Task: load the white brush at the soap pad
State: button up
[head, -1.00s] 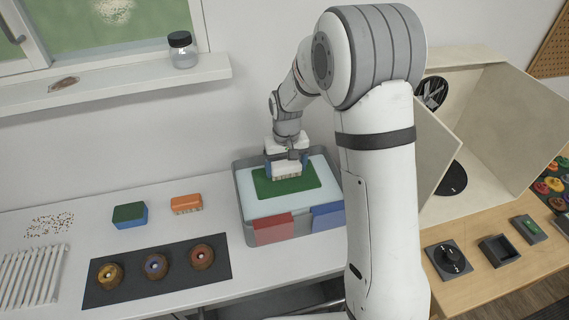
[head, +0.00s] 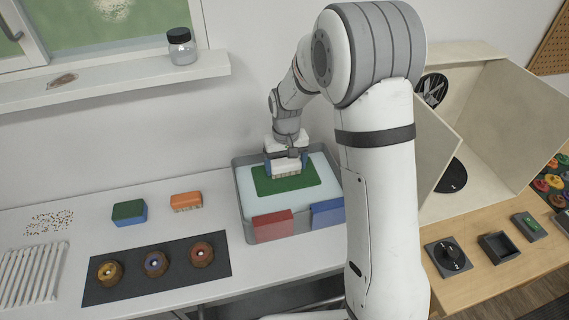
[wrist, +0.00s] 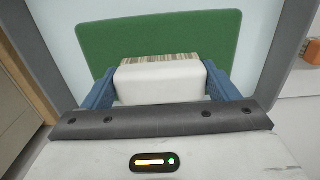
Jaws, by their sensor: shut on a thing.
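The white brush (head: 286,169) is between the fingers of my gripper (head: 286,165), which is shut on it. The brush also shows in the wrist view (wrist: 160,80), with its bristles at the far side and a blue finger on each side. The green soap pad (head: 305,184) lies in a grey tray (head: 247,222) with a pale floor. I cannot tell for sure whether the bristles touch the pad.
A red block (head: 272,225) and a blue block (head: 328,212) are at the tray's front wall. A pale open box (head: 480,120) stands at right.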

aim_at(286, 163)
jog(key=shift+s+f+b, duration=0.1)
jog(key=shift+f+b, duration=0.25)
jog(key=shift+f, duration=0.05)
dwell(1.4)
jog(key=shift+r+p, duration=2.1)
jog(key=shift+r, duration=1.5)
